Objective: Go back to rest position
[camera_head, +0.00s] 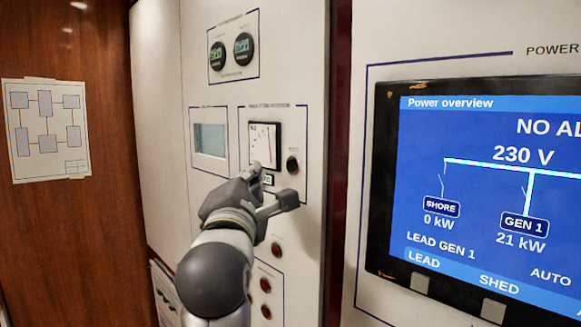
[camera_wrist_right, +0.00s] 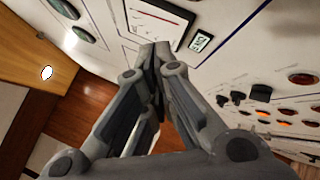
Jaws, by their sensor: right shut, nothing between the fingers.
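My right gripper (camera_head: 262,187) is in front of the white panel, just below the analog meter (camera_head: 264,144). Its arm comes up from the bottom of the head view. In the right wrist view the gripper (camera_wrist_right: 155,52) has its fingers together with nothing between them. I cannot tell whether the fingertips touch the panel. My left gripper is not in view.
A black knob (camera_head: 292,164) sits right of the gripper. Red round buttons (camera_head: 277,249) are below it. A large screen (camera_head: 490,190) reading "Power overview" fills the right side. A paper diagram (camera_head: 46,130) hangs on the wooden wall at left.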

